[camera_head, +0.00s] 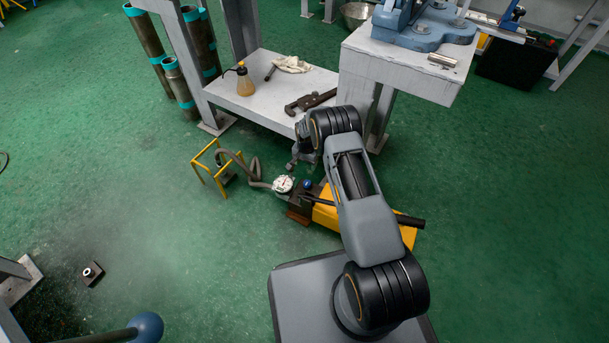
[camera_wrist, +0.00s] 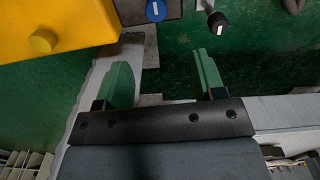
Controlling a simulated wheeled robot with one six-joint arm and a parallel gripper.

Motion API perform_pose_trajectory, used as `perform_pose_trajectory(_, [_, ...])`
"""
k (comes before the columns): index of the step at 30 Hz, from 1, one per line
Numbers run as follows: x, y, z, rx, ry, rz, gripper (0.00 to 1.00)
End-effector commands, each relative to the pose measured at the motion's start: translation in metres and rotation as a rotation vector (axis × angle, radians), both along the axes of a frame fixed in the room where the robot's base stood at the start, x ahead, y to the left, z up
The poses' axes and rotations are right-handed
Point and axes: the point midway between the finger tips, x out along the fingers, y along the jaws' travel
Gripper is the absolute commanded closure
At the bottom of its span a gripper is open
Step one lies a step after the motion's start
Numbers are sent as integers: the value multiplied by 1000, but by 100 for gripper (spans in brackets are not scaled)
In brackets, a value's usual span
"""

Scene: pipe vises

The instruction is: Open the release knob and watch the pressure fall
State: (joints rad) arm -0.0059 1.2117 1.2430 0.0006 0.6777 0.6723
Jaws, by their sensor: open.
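The yellow hand pump (camera_head: 325,214) lies on the green floor, partly hidden by my arm. At its left end is a dark block with a blue knob (camera_head: 308,184) on top. A white-faced pressure gauge (camera_head: 283,184) stands beside it; its reading is too small to tell. My gripper (camera_head: 296,161) hangs just above and behind the gauge and knob. In the wrist view my gripper (camera_wrist: 163,76) has its green fingers wide apart with nothing between them.
A yellow frame (camera_head: 211,168) and a grey hose (camera_head: 254,170) stand left of the gauge. The bench's low shelf (camera_head: 270,103) behind bears a bottle, a cloth and a wrench. A vise (camera_head: 425,25) sits on the bench top. The floor at left is mostly clear.

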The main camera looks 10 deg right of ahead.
Motion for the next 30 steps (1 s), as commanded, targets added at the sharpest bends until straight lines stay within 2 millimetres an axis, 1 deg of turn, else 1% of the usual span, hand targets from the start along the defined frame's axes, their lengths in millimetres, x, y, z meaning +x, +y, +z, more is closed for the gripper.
perform_pose_trajectory(5, [0, -7, -22, -1, 8, -39, 37])
perform_pose_trajectory(12, [0, -6, -70, -1, 11, -35, 37])
perform_pose_trajectory(18, [1, -5, -106, -1, 8, -33, 37])
perform_pose_trajectory(24, [1, -4, -129, -1, 7, -32, 37])
perform_pose_trajectory(30, [1, -4, -140, -1, 6, -32, 37])
